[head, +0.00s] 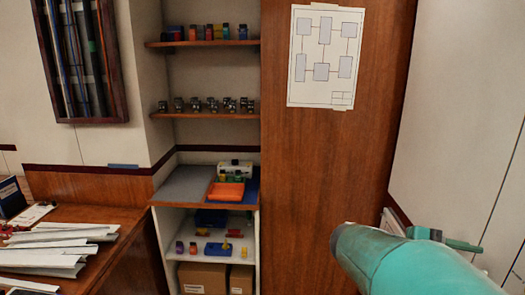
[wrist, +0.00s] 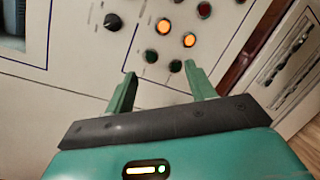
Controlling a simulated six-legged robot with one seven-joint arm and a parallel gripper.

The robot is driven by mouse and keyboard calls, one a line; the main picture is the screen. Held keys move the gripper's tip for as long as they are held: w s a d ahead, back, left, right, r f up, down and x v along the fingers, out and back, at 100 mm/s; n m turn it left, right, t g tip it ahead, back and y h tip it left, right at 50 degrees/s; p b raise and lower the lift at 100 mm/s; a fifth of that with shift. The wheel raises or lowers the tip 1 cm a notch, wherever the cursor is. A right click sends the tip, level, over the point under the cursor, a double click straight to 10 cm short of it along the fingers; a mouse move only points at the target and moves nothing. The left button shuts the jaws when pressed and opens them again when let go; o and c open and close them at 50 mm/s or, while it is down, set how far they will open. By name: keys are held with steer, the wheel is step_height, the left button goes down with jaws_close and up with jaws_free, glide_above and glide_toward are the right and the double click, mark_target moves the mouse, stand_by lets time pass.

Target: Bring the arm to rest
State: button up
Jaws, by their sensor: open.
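My gripper (wrist: 160,72) shows in the wrist view with its two green fingers apart and nothing between them. Beyond the fingertips is a pale panel (wrist: 75,60) with round lamps and buttons. Whether the fingertips touch the panel cannot be told for sure, but they appear apart from it. In the head view my teal arm extends from the lower right corner, in front of the white wall. The fingers are not clearly seen there.
A shelf unit with small coloured parts (head: 210,33) stands left of a wooden panel (head: 320,160) bearing a paper diagram (head: 325,55). An orange tray (head: 226,193) lies on its counter. Lit orange lamps (wrist: 189,40) show on the pale panel.

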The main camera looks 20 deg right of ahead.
steer(key=w+a+f+t+y, duration=0.25)
steer(key=a+f+t, duration=0.2)
steer(key=a, duration=0.25)
steer(key=w+a+f+t+y, duration=0.2)
steer(key=a+f+t+y, duration=0.25)
steer(key=a, duration=0.35)
steer(key=w+a+t+y, duration=0.2)
steer(key=a+t+y, duration=0.1)
steer(key=a, duration=0.5)
steer(key=w+a+t+y, duration=0.2)
steer(key=a+t+y, duration=0.1)
steer(key=a, duration=0.6)
steer(key=shift+w+m+y, duration=0.3)
steer(key=shift+w, duration=0.1)
steer(key=shift+r, duration=0.1)
steer(key=c, duration=0.4)
steer(key=shift+d, duration=0.15)
